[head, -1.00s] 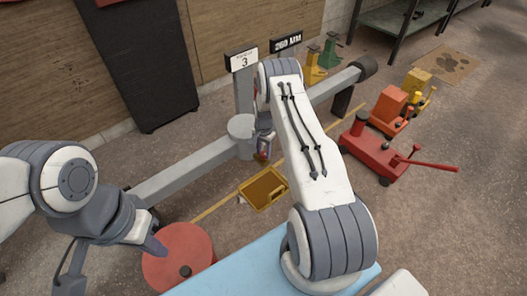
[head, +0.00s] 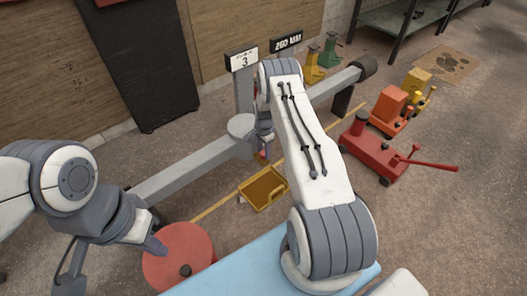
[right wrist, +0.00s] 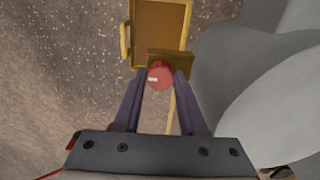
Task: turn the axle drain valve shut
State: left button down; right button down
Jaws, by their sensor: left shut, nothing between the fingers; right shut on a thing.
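The grey axle (head: 190,170) runs diagonally across the head view, with a round housing (head: 241,124) at its middle. The drain valve shows in the right wrist view as a round red knob (right wrist: 160,76) with a small white mark. My right gripper (right wrist: 160,82) is shut on this knob, one finger on each side. In the head view my right gripper (head: 263,146) is beside the housing, partly hidden by my own arm. My left gripper (head: 157,247) is shut and empty, at the edge of a red disc, away from the valve.
A yellow tray (head: 244,198) lies on the floor below the valve. The red disc (head: 180,250) is at the front left. A red trolley jack (head: 377,152) and an orange machine (head: 391,108) stand at the right. A sign reading 3 (head: 242,59) stands behind the axle.

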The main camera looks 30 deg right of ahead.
jog(key=shift+c, duration=2.2)
grip_release()
notch_tip(320, 180, up, 10)
jog(key=p, duration=0.3)
jog(key=shift+r+p, duration=0.25)
jog(key=shift+p, duration=0.05)
jog(key=s+a+r+n, duration=0.4)
jog(key=a+r+n, duration=0.2)
jog(key=a+r, duration=0.55)
jog(key=s+a+r+n, duration=0.3)
jog(key=a+r+n, duration=0.2)
jog(key=a+r, duration=0.65)
jog(key=s+a+r+n, duration=0.2)
jog(key=s+a+n, duration=0.15)
jog(key=s, duration=0.25)
jog(key=s+a+r+n, duration=0.3)
jog(key=s+a, duration=0.2)
jog(key=s, duration=0.2)
jog(key=s+r+n+y, duration=0.15)
jog(key=s+n, duration=0.55)
jog(key=s, duration=0.7)
notch_tip(320, 180, up, 32)
jog(key=p, duration=3.1)
jog(key=shift+w+a+m+p, duration=0.25)
jog(key=shift+a+m+p, duration=0.05)
jog(key=shift+m+p, duration=0.1)
